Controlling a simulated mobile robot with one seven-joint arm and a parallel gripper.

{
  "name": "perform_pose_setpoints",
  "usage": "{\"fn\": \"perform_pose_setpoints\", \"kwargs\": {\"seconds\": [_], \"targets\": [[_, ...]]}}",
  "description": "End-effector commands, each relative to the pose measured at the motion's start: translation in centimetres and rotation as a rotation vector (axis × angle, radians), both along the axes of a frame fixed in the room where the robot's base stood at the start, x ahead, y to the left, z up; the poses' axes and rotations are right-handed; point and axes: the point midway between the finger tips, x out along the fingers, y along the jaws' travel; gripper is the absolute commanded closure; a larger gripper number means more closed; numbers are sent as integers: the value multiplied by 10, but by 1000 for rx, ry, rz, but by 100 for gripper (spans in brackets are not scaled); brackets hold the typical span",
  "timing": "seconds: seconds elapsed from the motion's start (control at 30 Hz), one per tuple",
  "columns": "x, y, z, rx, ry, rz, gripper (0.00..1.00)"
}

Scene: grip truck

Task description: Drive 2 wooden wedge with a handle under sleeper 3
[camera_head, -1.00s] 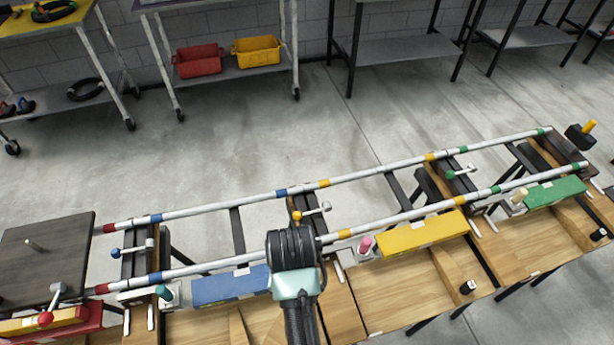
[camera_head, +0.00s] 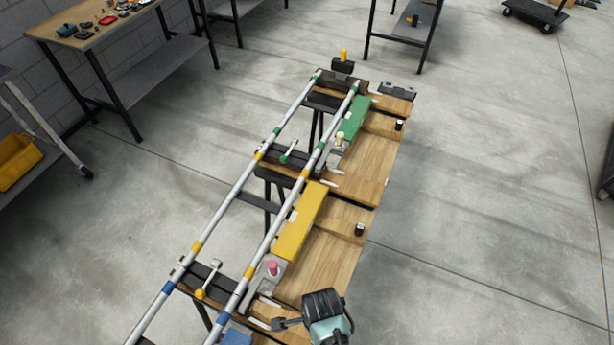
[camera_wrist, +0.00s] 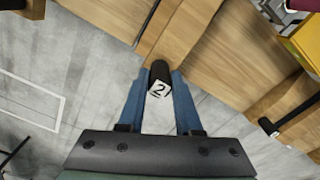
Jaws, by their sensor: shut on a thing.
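My gripper (camera_wrist: 159,98) has its blue fingers closed on a black handle with a white "2" tag (camera_wrist: 159,89). A pale wooden wedge (camera_wrist: 188,28) appears to extend beyond that handle in the wrist view. Its tip is not clear. In the head view my wrist is at the bottom, beside the boards, and its fingers are hard to make out. Two other wedges with black handles (camera_head: 359,229) (camera_head: 399,124) lie on the right side of the boards. Dark sleepers cross under the rails (camera_head: 210,279) (camera_head: 283,160); their numbers cannot be read.
Long rails with coloured bands (camera_head: 223,214) run up the picture. A yellow block (camera_head: 302,222) and a green block (camera_head: 355,124) lie beside them, with small posts and levers. A mallet-like tool (camera_head: 343,65) stands at the far end. Concrete floor (camera_head: 480,220) on the right is clear.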

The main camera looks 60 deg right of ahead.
Motion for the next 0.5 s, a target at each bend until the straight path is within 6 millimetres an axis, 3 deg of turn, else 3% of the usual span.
{"fn": "perform_pose_setpoints", "kwargs": {"seconds": [0.5], "targets": [[0,0,-28,1,-1,-1,100]]}}
